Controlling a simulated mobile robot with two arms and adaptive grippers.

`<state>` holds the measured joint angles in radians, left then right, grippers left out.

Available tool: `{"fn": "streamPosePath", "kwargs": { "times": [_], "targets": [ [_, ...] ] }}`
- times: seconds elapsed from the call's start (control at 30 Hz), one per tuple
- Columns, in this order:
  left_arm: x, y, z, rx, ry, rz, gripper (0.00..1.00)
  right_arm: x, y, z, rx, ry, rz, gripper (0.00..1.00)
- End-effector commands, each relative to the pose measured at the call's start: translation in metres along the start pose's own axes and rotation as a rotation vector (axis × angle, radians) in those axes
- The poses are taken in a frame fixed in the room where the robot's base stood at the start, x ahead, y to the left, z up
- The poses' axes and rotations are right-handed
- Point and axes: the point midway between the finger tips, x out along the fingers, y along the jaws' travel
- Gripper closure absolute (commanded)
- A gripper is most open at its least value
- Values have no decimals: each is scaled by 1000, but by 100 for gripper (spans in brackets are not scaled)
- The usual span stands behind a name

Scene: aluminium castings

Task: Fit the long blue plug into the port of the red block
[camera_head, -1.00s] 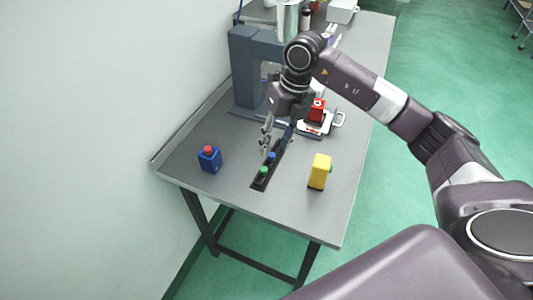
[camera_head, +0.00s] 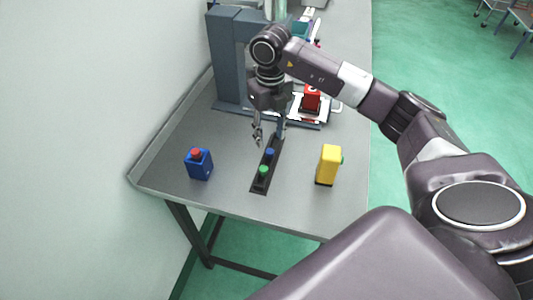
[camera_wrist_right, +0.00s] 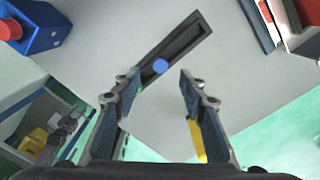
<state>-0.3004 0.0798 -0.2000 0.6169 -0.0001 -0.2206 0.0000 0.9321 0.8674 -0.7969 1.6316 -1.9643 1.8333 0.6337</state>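The blue plug (camera_head: 270,153) stands in a long black holder (camera_head: 259,187) on the table, beside a green plug (camera_head: 263,170). The right wrist view shows the blue plug end-on as a round blue top (camera_wrist_right: 160,66); its length cannot be told. My right gripper (camera_head: 269,139) is open and empty, just above and behind the blue plug, its fingers apart in the right wrist view (camera_wrist_right: 158,82). The red block (camera_head: 312,97) sits in a white fixture behind the gripper, to the right; its port cannot be made out. My left gripper is not in view.
A blue block (camera_head: 200,166) with a red plug stands left of the holder. A dark grey frame (camera_head: 226,65) rises at the back left by the wall. The table front is otherwise clear.

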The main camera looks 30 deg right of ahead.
Motion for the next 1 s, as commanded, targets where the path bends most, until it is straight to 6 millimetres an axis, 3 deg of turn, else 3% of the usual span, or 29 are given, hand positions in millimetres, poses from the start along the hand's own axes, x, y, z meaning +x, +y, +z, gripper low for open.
{"fn": "streamPosePath", "kwargs": {
  "times": [0.4,0.7,1.0],
  "targets": [
    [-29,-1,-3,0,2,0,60,52,1,3,0,3,0,61],
    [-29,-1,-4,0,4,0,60,60,0,4,-1,-1,0,61],
    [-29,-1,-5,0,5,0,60,60,0,4,-1,-1,0,90]
  ]
}}
